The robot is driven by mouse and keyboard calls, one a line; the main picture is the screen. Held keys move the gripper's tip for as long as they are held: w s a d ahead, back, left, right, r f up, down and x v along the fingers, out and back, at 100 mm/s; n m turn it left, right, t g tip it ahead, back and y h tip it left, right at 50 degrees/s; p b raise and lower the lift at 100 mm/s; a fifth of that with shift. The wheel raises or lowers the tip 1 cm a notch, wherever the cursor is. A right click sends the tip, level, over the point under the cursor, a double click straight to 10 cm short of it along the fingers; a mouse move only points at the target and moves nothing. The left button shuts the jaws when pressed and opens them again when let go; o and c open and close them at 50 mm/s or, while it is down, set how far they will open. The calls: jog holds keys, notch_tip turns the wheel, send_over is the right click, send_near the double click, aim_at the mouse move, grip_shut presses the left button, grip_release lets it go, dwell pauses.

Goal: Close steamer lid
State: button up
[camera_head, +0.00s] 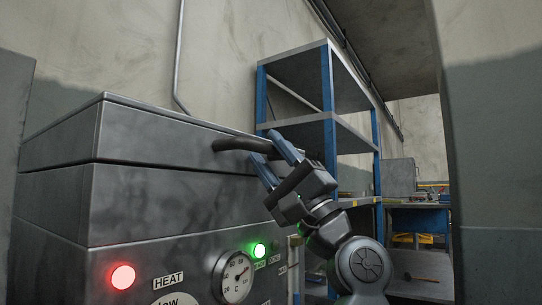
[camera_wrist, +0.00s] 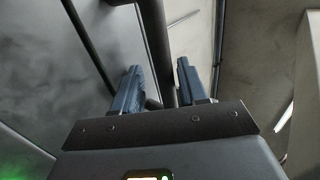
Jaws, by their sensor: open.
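The steamer is a dark grey metal box (camera_head: 150,205) at the left of the head view. Its lid (camera_head: 160,135) lies flat along the top of the box, with only a thin seam between them. A dark curved handle (camera_head: 235,144) sticks out from the lid's front; it also shows in the wrist view (camera_wrist: 157,35). My gripper (camera_head: 268,147) is open at the handle, with one blue finger above it and one below. In the wrist view the handle runs between the two fingers (camera_wrist: 160,68). I cannot tell whether either finger touches it.
The steamer's front carries a red lamp (camera_head: 123,276), a green lamp (camera_head: 259,250) and a dial (camera_head: 235,278). A blue-and-grey shelf rack (camera_head: 328,95) stands behind my gripper. A workbench (camera_head: 420,205) is farther back right. A wall (camera_head: 505,180) closes the right side.

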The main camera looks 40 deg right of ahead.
jog(key=v, duration=0.7)
jog(key=shift+s+f, duration=0.2)
jog(key=shift+f, duration=0.15)
jog(key=shift+d, duration=0.1)
